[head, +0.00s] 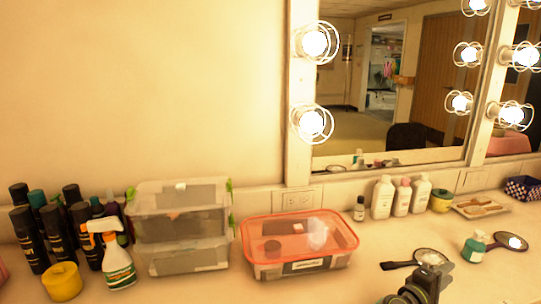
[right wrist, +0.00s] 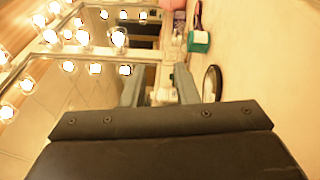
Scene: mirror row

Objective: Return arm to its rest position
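My right gripper (head: 432,276) shows at the bottom right of the head view, above the front of the counter. In the right wrist view its two grey fingers (right wrist: 158,86) stand apart with a gap and nothing held between them. A hand mirror with a dark handle (head: 428,258) lies on the counter close behind the gripper in the head view. My left gripper is not in view.
A green bottle (head: 474,247) and another round mirror (head: 513,242) are right of the gripper. White bottles (head: 383,197) stand by the wall mirror. An orange-lidded box (head: 300,240), stacked clear boxes (head: 180,228) and a spray bottle (head: 118,262) are left.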

